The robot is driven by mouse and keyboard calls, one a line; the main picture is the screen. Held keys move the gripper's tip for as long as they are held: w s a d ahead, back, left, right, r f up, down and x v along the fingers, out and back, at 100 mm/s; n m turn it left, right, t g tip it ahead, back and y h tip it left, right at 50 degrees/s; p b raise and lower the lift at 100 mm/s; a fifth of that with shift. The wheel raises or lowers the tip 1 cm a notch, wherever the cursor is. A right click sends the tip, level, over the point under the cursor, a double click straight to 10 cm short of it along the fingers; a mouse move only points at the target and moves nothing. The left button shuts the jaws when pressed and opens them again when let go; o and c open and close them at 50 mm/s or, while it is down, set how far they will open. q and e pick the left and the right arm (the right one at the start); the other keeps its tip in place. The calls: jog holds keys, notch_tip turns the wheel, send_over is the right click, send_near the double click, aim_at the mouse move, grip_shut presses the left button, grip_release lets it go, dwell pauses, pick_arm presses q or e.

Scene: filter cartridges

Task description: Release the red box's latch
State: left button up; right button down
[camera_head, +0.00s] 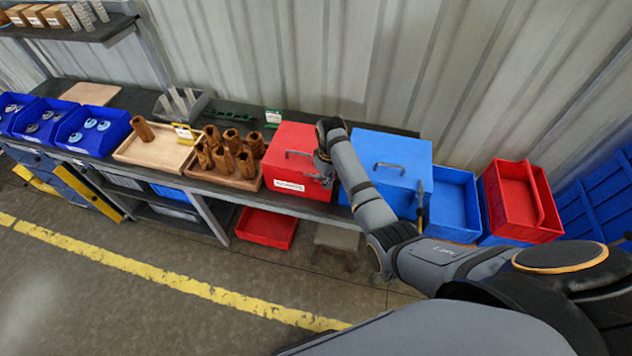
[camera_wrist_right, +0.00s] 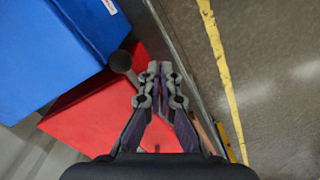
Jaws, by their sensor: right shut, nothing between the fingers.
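The red box (camera_head: 295,142) stands on the bench, lid shut, with a handle on top and a white label on its front. It also shows in the wrist view (camera_wrist_right: 85,120). A dark round knob on a short stem (camera_wrist_right: 121,61), apparently its latch lever, stands at the box's edge, just left of my fingertips. My right gripper (camera_head: 323,172) is at the box's front right corner, shut and empty; in the wrist view its fingertips (camera_wrist_right: 155,78) are close beside the knob. I cannot tell whether they touch it. In the head view my wrist hides the latch. My left gripper is out of view.
A blue box (camera_head: 392,152) stands close right of the red one; it also shows in the wrist view (camera_wrist_right: 50,50). Left is a wooden tray (camera_head: 226,179) of brown cartridges. A red bin (camera_head: 266,228) sits below.

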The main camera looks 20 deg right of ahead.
notch_tip(320, 180, up, 7)
jog(key=shift+f, duration=0.2)
dwell(0.5)
jog(key=s+d+f+m+b, duration=0.1)
jog(key=s+f+b, duration=0.35)
jog(key=f, duration=1.25)
jog(key=s+d+f+m+b, duration=0.15)
jog(key=s+f, duration=0.65)
jog(key=f, duration=0.8)
jog(key=s+d+f+b, duration=0.1)
jog(key=s+f+b, duration=0.1)
jog(key=s+f, duration=0.5)
jog(key=s+d+f+m+b, duration=0.1)
jog(key=s+f+b, duration=0.1)
jog(key=s+f, duration=0.6)
jog(key=s+d+f+m+t+b, duration=0.1)
jog(key=s+f+b, duration=0.2)
jog(key=s, duration=1.4)
notch_tip(320, 180, down, 5)
jog(key=shift+s+r+h, duration=0.2)
jog(key=shift+s+h, duration=0.15)
jog(key=shift+h, duration=0.05)
jog(key=c, duration=2.1)
grip_release()
